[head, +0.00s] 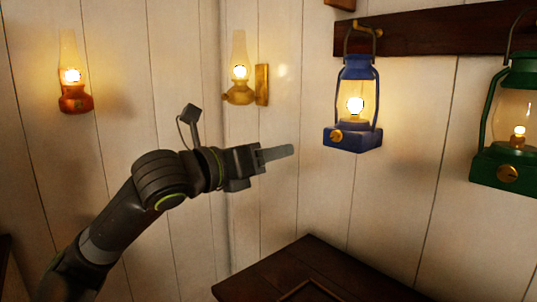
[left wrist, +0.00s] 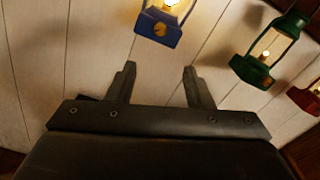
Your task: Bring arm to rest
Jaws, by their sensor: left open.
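My left arm comes in from the left in the head view. Its gripper (head: 278,153) is raised in front of the white plank wall and points right, toward a blue lantern. In the left wrist view the two fingers of the left gripper (left wrist: 160,82) stand apart with nothing between them. The blue lantern (head: 353,138) hangs lit from a hook on a dark rail, to the right of the fingertips and apart from them in the head view. It also shows above the fingers in the left wrist view (left wrist: 158,28). My right gripper is not in view.
A green lantern (head: 513,170) hangs at the right. A red oil lamp (head: 75,100) and a brass lamp (head: 240,95) glow on the wall at left. A dark wooden surface (head: 300,270) lies below right of the gripper. A red lantern (left wrist: 306,98) shows in the wrist view.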

